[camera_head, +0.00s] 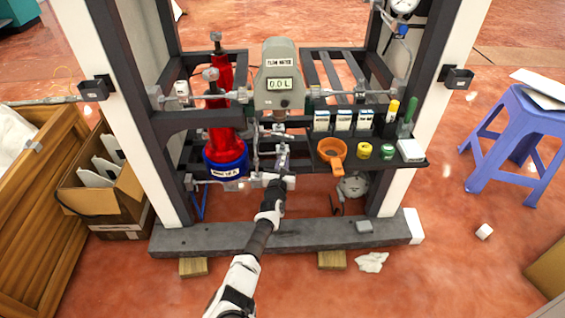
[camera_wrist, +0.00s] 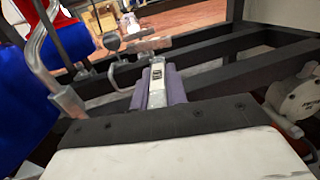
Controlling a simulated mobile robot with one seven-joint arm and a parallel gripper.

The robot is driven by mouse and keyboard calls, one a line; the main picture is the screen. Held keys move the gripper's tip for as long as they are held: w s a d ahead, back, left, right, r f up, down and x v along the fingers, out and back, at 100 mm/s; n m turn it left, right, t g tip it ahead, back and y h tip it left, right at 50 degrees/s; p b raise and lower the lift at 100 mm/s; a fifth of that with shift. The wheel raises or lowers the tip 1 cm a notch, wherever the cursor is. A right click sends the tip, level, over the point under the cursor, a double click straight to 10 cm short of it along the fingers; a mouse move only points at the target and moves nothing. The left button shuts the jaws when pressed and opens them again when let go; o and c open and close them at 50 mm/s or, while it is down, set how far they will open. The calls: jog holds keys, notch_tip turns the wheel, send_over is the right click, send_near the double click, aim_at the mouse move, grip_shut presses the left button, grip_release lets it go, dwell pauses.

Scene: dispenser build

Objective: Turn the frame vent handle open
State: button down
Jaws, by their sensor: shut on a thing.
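My gripper (camera_head: 279,185) reaches into the lower middle of the dark frame, below the flow meter. In the wrist view, its two purple-grey fingers (camera_wrist: 160,86) are shut on a narrow metal handle with a small dark label, which I take to be the vent handle (camera_wrist: 157,78). The handle lies between the fingers, pointing away from the wrist toward a metal pipe fitting (camera_wrist: 150,45). In the head view, the gripper covers most of the handle, and its exact angle is hard to tell.
The flow meter (camera_head: 279,84) reads 0.0 L above the gripper. A red cylinder with a blue base (camera_head: 225,160) stands left of the pipes. The frame's grey bottom beam (camera_head: 320,236) runs under my arm.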

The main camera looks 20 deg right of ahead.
jog(key=y+p, duration=0.1)
jog(key=n+t+y+p, duration=0.1)
jog(key=shift+d+r+n+p, duration=0.2)
jog(key=shift+r+n+p, duration=0.1)
jog(key=shift+r, duration=0.05)
jog(key=shift+a+f+n+t+y+p, duration=0.1)
jog(key=shift+f+n+t+y+p, duration=0.15)
jog(key=shift+y, duration=0.3)
jog(key=shift+a+n+t+y+p, duration=0.1)
jog(key=shift+n+y, duration=0.25)
jog(key=shift+y, duration=0.2)
jog(key=c, duration=1.4)
grip_release()
jog(key=shift+s+f, duration=0.1)
